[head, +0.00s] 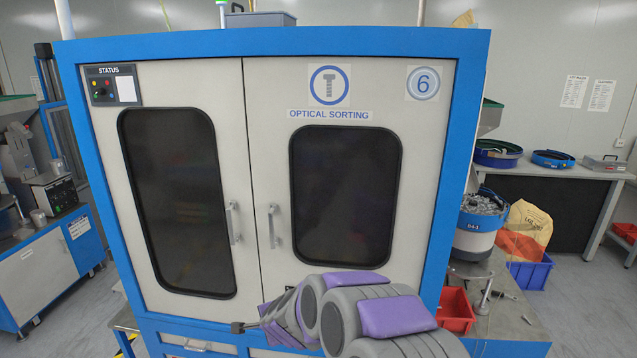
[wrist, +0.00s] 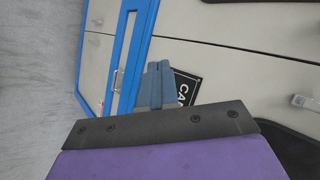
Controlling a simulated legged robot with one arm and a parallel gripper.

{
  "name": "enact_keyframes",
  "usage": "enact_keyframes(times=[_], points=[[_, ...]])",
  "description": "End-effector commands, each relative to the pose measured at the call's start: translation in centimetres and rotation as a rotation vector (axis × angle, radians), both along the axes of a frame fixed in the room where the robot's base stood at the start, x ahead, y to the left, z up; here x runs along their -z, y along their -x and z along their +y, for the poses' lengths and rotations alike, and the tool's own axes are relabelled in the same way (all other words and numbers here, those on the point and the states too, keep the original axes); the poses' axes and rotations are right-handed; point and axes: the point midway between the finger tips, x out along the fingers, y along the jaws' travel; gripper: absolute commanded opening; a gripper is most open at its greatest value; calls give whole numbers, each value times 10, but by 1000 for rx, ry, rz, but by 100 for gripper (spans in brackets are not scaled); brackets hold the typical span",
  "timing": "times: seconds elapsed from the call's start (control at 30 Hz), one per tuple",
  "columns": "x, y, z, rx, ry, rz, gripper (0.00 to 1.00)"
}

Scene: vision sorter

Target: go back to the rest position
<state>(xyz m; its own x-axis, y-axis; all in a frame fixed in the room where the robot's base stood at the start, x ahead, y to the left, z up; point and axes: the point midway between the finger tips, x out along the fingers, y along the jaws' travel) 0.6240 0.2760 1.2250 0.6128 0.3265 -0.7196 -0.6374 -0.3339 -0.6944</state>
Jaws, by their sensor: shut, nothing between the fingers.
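My gripper (wrist: 156,86) shows in the wrist view with its two fingers together and nothing between them. In the head view my arm reaches forward at the bottom centre, and the gripper tip (head: 238,327) points left, low in front of the cabinet. The large blue-framed cabinet (head: 262,180) has two pale doors, both shut, with dark windows and upright handles. I cannot tell from the head view how far the gripper is from the cabinet front.
A red bin (head: 455,310) and a bowl feeder (head: 478,225) stand right of the cabinet. Another blue and white machine (head: 45,275) stands at left. Grey floor shows at left in the wrist view (wrist: 40,80).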

Motion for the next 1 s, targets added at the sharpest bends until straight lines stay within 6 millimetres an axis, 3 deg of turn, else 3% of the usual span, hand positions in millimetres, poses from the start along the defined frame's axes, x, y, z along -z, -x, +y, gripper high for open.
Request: enact_keyframes(times=[0.17,0.37,0.57,1.0], points=[[-18,48,-14,-234,59,13,0],[-25,117,-46,-479,162,47,0],[-18,194,-95,-693,292,110,0],[27,380,-230,-1018,561,399,0]])
